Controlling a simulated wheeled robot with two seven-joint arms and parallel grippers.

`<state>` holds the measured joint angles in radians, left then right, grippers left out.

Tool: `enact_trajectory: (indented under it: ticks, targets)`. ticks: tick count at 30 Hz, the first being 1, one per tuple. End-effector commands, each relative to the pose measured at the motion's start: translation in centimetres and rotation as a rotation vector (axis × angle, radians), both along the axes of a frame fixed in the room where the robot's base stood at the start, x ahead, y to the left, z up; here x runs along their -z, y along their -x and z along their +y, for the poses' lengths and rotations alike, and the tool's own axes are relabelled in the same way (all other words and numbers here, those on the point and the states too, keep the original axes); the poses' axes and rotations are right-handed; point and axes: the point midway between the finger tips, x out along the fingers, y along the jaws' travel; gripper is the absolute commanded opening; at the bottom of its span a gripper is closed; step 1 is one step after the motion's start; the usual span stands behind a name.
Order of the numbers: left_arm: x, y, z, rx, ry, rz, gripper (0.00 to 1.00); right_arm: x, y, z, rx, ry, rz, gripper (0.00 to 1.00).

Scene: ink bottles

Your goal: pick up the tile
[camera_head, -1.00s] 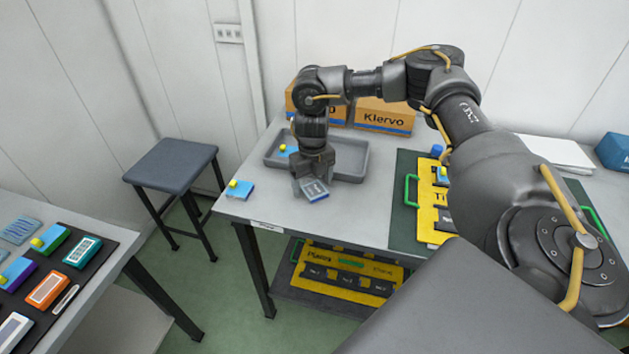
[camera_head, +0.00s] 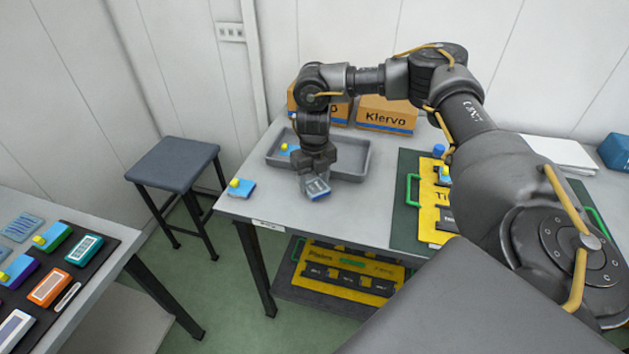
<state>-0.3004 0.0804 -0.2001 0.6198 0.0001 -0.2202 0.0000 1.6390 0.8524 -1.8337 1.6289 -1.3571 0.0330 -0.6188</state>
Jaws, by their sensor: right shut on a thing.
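A small grey tile with a blue edge and pale markings (camera_head: 318,189) is at the front of the grey table, just before the grey tray. My right gripper (camera_head: 313,177) points down and is shut on this tile. The tile is slightly tilted; I cannot tell whether it touches the table top. The fingers hide part of it. My left gripper is not in view.
The grey tray (camera_head: 358,172) holds a blue piece with a yellow knob (camera_head: 288,149). A similar blue piece (camera_head: 242,188) lies at the table's left corner. Cardboard boxes (camera_head: 385,115) stand behind. A yellow case (camera_head: 432,209) lies on a dark mat to the right. A stool (camera_head: 172,162) stands left.

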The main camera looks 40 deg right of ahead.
Motion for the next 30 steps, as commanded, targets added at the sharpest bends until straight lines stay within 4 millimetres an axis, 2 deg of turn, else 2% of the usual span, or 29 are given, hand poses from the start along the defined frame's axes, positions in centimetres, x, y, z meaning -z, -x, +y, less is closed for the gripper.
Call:
enact_trajectory:
  ticks: [6, 14, 21, 30]
  targets:
    - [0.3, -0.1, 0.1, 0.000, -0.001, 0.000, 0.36, -3.0, 0.2, 0.3, -0.005, -0.001, -0.004, 0.25]
    - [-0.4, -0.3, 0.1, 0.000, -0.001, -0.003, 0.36, -9.2, 4.2, 3.2, -0.009, 0.002, -0.007, 0.25]
    - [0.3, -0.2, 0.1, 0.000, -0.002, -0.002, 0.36, -11.0, 8.7, 6.5, -0.007, 0.001, -0.003, 0.25]
    - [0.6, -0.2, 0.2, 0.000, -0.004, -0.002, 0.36, -12.3, 11.1, 8.3, -0.002, 0.000, -0.001, 0.25]
